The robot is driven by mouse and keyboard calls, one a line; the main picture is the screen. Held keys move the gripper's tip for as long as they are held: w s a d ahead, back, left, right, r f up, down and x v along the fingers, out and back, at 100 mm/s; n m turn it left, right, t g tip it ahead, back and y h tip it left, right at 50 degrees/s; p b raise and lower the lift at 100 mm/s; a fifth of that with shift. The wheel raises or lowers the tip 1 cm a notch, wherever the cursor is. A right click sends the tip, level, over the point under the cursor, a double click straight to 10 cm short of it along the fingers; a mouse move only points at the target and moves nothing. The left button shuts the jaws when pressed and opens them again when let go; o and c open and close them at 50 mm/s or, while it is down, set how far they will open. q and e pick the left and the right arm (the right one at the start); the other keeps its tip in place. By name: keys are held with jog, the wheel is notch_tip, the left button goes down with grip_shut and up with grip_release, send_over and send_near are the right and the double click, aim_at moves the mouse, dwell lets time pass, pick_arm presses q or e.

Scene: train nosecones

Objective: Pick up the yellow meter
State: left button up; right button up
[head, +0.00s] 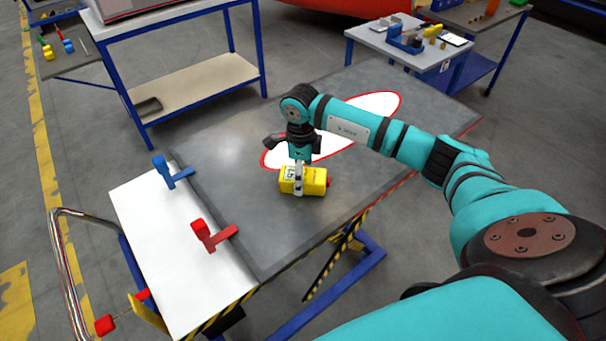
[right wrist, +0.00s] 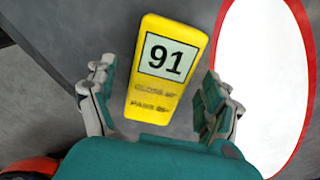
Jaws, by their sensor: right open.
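The yellow meter (head: 304,181) lies on the dark grey table top (head: 240,225), with a pale display and a small red part at its right end in the head view. In the right wrist view the yellow meter (right wrist: 165,68) shows a display reading 91 and lies between the open fingers. My right gripper (head: 299,178) is directly over the meter, pointing down. In the right wrist view the right gripper (right wrist: 157,100) has a finger on each side, with gaps to the meter. My left gripper is not in view.
A red-rimmed white oval (head: 375,104) lies behind the meter. A blue clamp (head: 172,173) and a red clamp (head: 212,236) sit along the table's left edge by a white panel (head: 180,260). A small table (head: 408,47) with parts stands at the back right.

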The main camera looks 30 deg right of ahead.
jog(key=shift+f, duration=0.45)
jog(key=shift+c, duration=0.3)
jog(key=c, duration=1.6)
jog(key=shift+o, duration=0.2)
jog(key=shift+r, duration=0.1)
